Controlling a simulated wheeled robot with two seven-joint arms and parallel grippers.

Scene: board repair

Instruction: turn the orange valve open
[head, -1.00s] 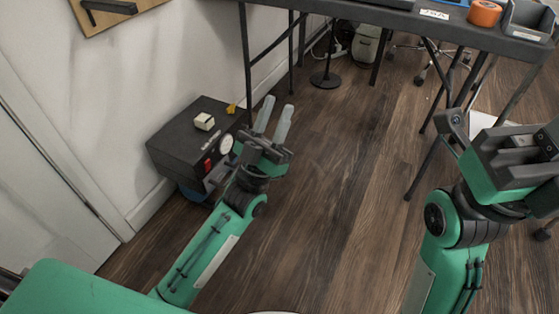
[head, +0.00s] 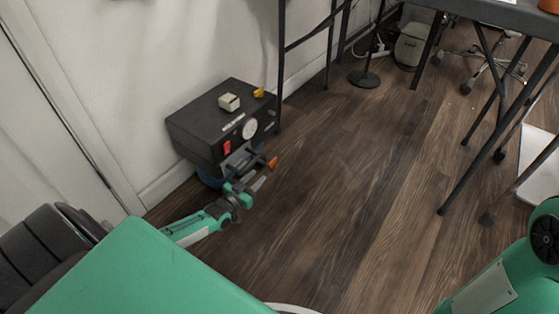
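A dark box-shaped unit (head: 205,125) stands low against the wall. Its front has a round white gauge (head: 249,129) and a red switch (head: 227,147). A small orange part (head: 272,163), which looks like the valve handle, sticks out at the right of its front, below the gauge. My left gripper (head: 256,171) is down at the front of the unit, right beside the orange part. The fingers are small and overlap the unit's fittings, so I cannot tell their gap or whether they touch the orange part. My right gripper is out of view.
A cream block (head: 229,102) and a small yellow piece (head: 258,92) are on top of the unit. A dark table (head: 520,18) with thin legs stands at the upper right. A round stand base (head: 364,79) is on the floor. The wooden floor in the middle is clear.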

